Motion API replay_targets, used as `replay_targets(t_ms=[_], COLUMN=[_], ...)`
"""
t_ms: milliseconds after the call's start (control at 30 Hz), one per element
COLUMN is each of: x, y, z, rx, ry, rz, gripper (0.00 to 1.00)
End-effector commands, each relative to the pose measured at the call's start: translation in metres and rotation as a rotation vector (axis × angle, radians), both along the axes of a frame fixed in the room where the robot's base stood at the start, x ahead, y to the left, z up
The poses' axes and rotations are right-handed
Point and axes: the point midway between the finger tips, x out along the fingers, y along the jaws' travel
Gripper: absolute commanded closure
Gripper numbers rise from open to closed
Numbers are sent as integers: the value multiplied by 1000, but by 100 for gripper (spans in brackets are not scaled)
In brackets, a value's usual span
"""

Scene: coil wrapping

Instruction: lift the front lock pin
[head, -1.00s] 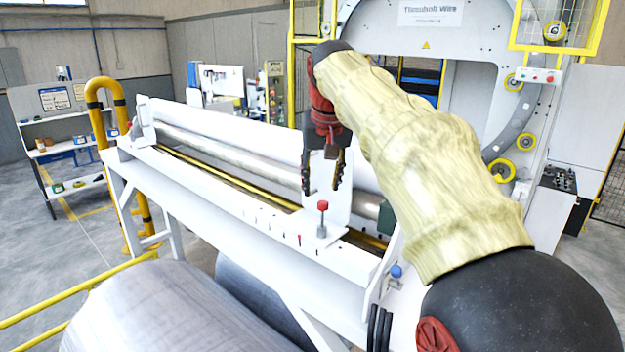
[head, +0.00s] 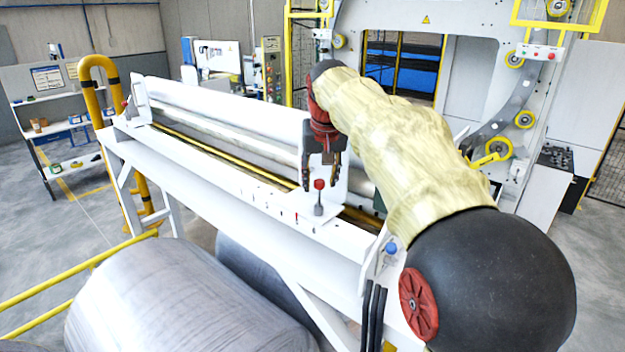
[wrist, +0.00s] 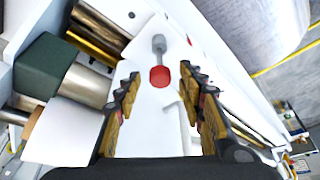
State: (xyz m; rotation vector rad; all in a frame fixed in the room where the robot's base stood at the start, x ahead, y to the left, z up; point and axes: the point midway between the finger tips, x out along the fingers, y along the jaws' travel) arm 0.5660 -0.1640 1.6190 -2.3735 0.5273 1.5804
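The front lock pin (head: 319,196) stands upright on the near end of the white machine bed, with a red knob on a grey stem. It also shows in the wrist view (wrist: 159,62), where the red knob lies between and a little beyond the two fingertips. My gripper (head: 321,186) is open, its fingers pointing down close to the knob in the head view. In the wrist view my gripper (wrist: 159,82) has clear space between each finger and the knob. No contact is visible.
A white upright plate (head: 340,172) stands right by the pin. Rollers (head: 230,130) run along the bed behind it. A blue knob (head: 391,248) sits on the bed's near end. Large grey coils (head: 185,300) lie in front, and a yellow rail (head: 60,275) is at left.

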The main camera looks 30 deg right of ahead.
Motion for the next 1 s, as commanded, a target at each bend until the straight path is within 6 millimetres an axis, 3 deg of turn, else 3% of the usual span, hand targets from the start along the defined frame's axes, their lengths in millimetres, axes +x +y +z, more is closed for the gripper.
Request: replay_targets(t_ms=[700,1000], x=[0,0], y=[0,0], z=[0,0], rx=[0,0], ry=[0,0], rz=[0,0], gripper=[99,100])
